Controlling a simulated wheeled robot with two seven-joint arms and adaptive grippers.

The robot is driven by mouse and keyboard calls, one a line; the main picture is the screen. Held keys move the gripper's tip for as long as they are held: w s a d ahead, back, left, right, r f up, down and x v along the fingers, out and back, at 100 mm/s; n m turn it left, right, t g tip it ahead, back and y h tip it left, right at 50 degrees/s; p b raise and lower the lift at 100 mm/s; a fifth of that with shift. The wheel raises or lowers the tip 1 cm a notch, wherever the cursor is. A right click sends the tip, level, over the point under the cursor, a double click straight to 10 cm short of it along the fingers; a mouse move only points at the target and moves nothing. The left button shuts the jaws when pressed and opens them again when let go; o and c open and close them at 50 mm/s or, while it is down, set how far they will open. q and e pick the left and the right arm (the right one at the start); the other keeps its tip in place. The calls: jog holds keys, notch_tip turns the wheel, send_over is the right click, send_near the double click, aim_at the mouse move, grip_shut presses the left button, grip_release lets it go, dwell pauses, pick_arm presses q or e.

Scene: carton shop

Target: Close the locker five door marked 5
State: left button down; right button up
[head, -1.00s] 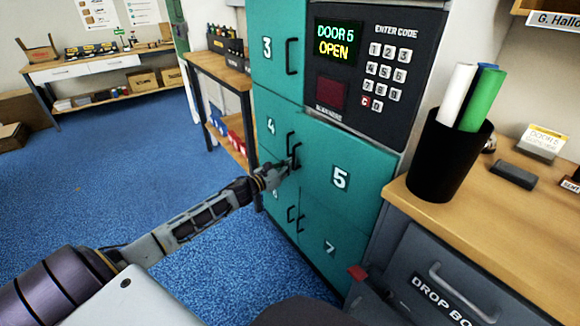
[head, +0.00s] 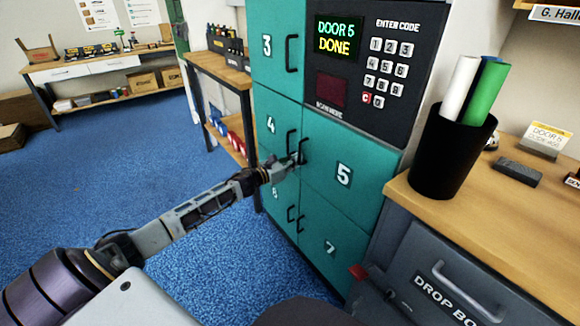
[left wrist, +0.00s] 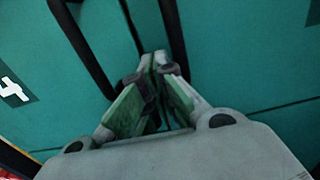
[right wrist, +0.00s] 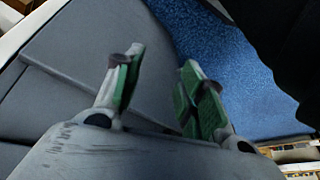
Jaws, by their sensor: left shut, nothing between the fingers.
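The locker five door (head: 343,174) is a teal panel marked 5, flush with the locker front in the head view. Its black handle (head: 303,151) is on its left edge. The screen (head: 339,36) above reads "DOOR 5 DONE". My left gripper (head: 297,160) is shut and empty at the handle of door 5; I cannot tell if it touches the door. In the left wrist view, its fingertips (left wrist: 157,62) meet between two black handles (left wrist: 178,40). My right gripper (right wrist: 158,75) is open and empty, near grey surfaces, and shows only in the right wrist view.
A black keypad panel (head: 375,95) sits above door 5. A wooden shelf unit (head: 215,70) stands left of the lockers. Blue floor (head: 110,190) is open at left.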

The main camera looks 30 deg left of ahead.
pick_arm(q)
jog(key=shift+w+d+m+h+b, duration=0.15)
jog(key=shift+w+m+h+b, duration=0.3)
jog(key=shift+w, duration=0.2)
jog(key=shift+r+g+h, duration=0.2)
jog(key=shift+g+h, duration=0.15)
jog(key=shift+g, duration=0.05)
pick_arm(e)
jog(key=shift+t+y, duration=0.3)
jog(key=f, duration=0.2)
jog(key=a+f, duration=0.1)
jog(key=f, duration=0.1)
jog(key=shift+w, duration=0.2)
pick_arm(q)
jog(key=shift+w, duration=0.1)
pick_arm(e)
jog(key=shift+s, duration=0.15)
pick_arm(q)
jog(key=shift+r, duration=0.1)
jog(key=shift+b, duration=0.35)
pick_arm(e)
jog(key=shift+a, duration=0.1)
